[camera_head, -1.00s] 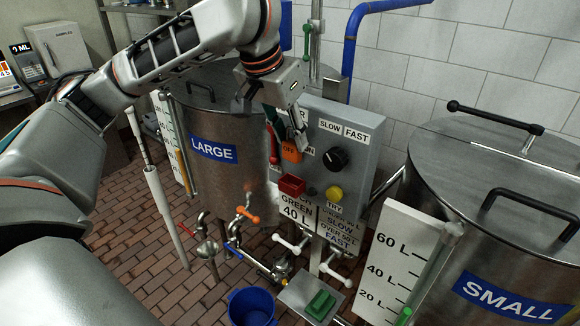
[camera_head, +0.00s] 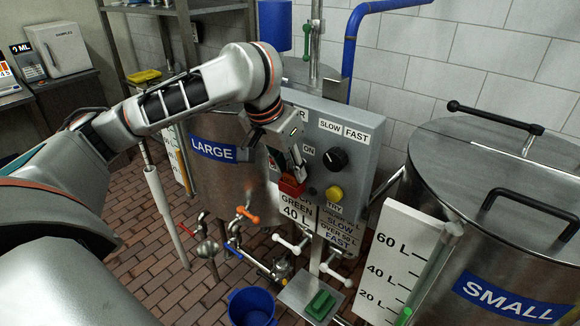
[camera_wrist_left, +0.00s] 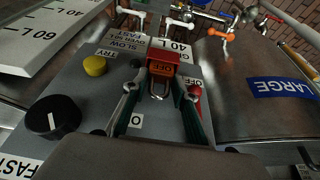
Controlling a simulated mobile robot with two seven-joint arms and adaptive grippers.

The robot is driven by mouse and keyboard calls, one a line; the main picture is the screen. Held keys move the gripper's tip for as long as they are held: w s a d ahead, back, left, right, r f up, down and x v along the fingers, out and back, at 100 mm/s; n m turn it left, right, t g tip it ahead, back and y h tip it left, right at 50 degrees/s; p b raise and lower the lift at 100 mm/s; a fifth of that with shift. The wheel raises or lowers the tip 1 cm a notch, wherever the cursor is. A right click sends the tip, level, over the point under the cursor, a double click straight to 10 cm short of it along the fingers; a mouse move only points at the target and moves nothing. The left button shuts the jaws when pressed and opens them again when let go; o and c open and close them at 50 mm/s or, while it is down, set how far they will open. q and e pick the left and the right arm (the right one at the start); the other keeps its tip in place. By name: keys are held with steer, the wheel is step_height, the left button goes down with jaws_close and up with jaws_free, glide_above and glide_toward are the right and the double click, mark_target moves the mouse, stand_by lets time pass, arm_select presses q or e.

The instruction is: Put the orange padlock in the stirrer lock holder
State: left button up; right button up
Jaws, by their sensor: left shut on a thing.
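The orange padlock (camera_wrist_left: 160,69) shows in the wrist view between my left fingertips, with its metal shackle (camera_wrist_left: 158,90) towards me. My left gripper (camera_head: 291,174) is shut on it, just in front of the grey stirrer panel (camera_head: 345,125). The red lock holder (camera_head: 291,187) is on the lower left of the panel; it also shows in the wrist view (camera_wrist_left: 164,54). The padlock is at the holder's opening and overlaps it; I cannot tell how deep it sits. In the head view my fingers mostly hide the padlock. My right gripper is out of view.
The panel carries a black knob (camera_head: 335,159), a yellow button (camera_head: 334,193) and a red knob (camera_wrist_left: 195,91) beside my finger. The LARGE tank (camera_head: 215,175) stands behind left, the SMALL tank (camera_head: 480,210) at right. A blue bucket (camera_head: 251,307) is on the floor.

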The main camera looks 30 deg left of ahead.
arm_select(q)
steer(key=o, duration=1.1)
steer(key=shift+f, duration=0.15)
steer(key=shift+o, duration=0.2)
steer(key=shift+s+r, duration=0.15)
steer(key=shift+r, duration=0.55)
steer(key=v, duration=1.1)
steer(key=shift+s+f, duration=0.1)
